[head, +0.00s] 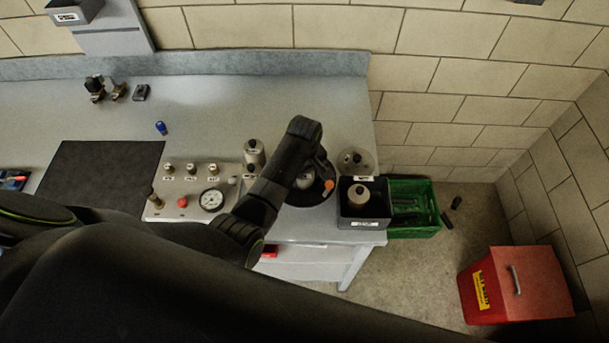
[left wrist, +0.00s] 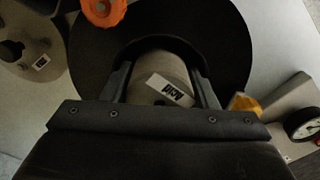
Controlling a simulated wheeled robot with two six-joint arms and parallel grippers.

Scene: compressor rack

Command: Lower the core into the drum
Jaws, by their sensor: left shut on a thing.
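The core (left wrist: 160,84) is a grey cylinder with a white label on its top. It sits between the two fingers of my left gripper (left wrist: 165,92), which is shut on it. The drum (left wrist: 225,35) is a wide black round body with an orange knob (left wrist: 104,8) at its rim. In the left wrist view the core overlaps the drum's dark round opening, and how deep it sits cannot be told. In the head view the drum (head: 316,196) stands near the bench's right end, partly hidden by my left arm. My right gripper is not in view.
A valve panel with a gauge (head: 212,200) is left of the drum. A grey flanged part (head: 355,161) and a black bin (head: 364,211) are right of it. A green crate (head: 424,229) and red box (head: 514,285) stand beyond the bench. The back bench is mostly clear.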

